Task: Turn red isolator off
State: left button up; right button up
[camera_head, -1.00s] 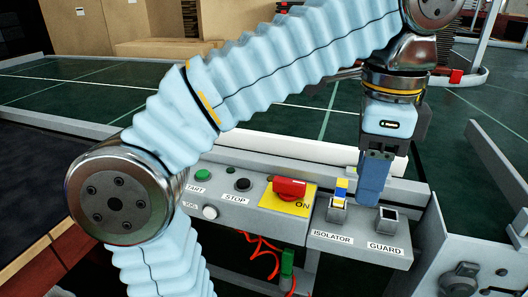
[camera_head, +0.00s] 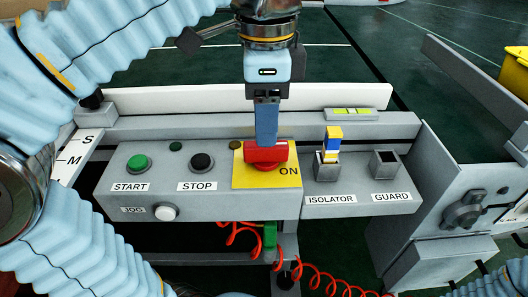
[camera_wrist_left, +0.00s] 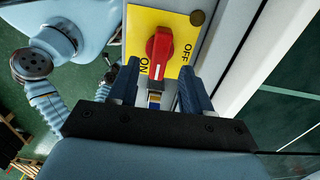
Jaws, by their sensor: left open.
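The red isolator knob (camera_head: 265,154) sits on a yellow plate (camera_head: 250,178) on the grey control panel. It also shows in the left wrist view (camera_wrist_left: 158,50), with its white pointer mark towards ON and OFF on the other side of the plate. My left gripper (camera_head: 266,125) points down over the knob in the head view, partly in front of it. My right gripper is not in view.
The panel carries a green START button (camera_head: 138,165), a black STOP button (camera_head: 202,163) and a white JOG button (camera_head: 167,212). Right of the knob stand the ISOLATOR socket with a blue, white and yellow piece (camera_head: 332,145) and the empty GUARD socket (camera_head: 384,164). Red coiled cable (camera_head: 320,278) hangs below.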

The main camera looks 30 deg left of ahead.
aim_at(266, 151)
pick_arm(q)
notch_tip(266, 151, down, 5)
jog(key=shift+f+b, duration=0.1)
jog(key=shift+b, duration=0.45)
jog(key=shift+c, duration=0.3)
grip_shut()
